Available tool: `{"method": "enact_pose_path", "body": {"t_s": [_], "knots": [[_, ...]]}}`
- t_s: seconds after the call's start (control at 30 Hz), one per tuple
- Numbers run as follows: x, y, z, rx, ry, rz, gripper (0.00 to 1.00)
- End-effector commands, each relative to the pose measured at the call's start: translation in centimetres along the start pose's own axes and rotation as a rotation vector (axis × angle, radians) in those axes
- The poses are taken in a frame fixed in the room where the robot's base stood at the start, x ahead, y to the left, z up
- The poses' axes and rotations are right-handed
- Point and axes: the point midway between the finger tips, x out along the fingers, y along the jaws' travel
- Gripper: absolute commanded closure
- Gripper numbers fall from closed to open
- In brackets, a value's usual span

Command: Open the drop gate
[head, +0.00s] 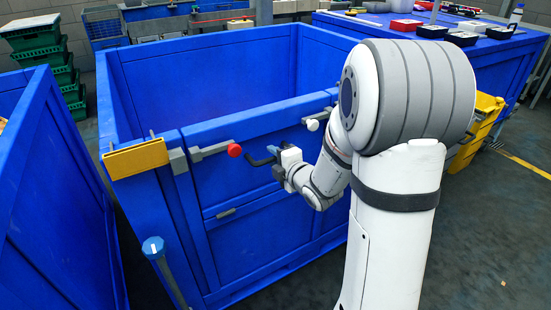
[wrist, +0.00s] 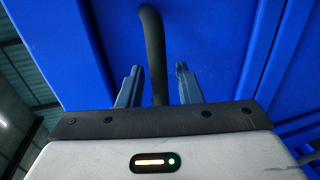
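The drop gate (head: 232,185) is the upper front panel of a large blue bin; it stands upright in the bin's front wall. A latch with a red knob (head: 234,150) is at its upper left, and one with a white knob (head: 312,125) is at its upper right. A dark bent handle (head: 258,161) sticks out of the gate between them. My gripper (head: 274,156) is at this handle. In the wrist view, my gripper (wrist: 158,75) is open, with the dark bar of the handle (wrist: 152,45) between its fingers, nearer the left one. A gap shows beside the right finger.
The blue bin (head: 210,75) looks empty inside. Another blue bin (head: 50,190) is at the left.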

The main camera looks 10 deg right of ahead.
Motion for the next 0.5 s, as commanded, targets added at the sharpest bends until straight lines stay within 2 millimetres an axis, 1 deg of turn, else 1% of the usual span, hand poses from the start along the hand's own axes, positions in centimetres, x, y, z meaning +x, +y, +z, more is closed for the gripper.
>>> {"method": "enact_pose_path", "body": {"t_s": [0.17, 0.5], "knots": [[-0.01, 0.02, -0.01, 0.000, 0.000, 0.000, 0.68], [-0.01, 0.01, -0.04, 0.000, 0.001, 0.000, 0.96]]}}
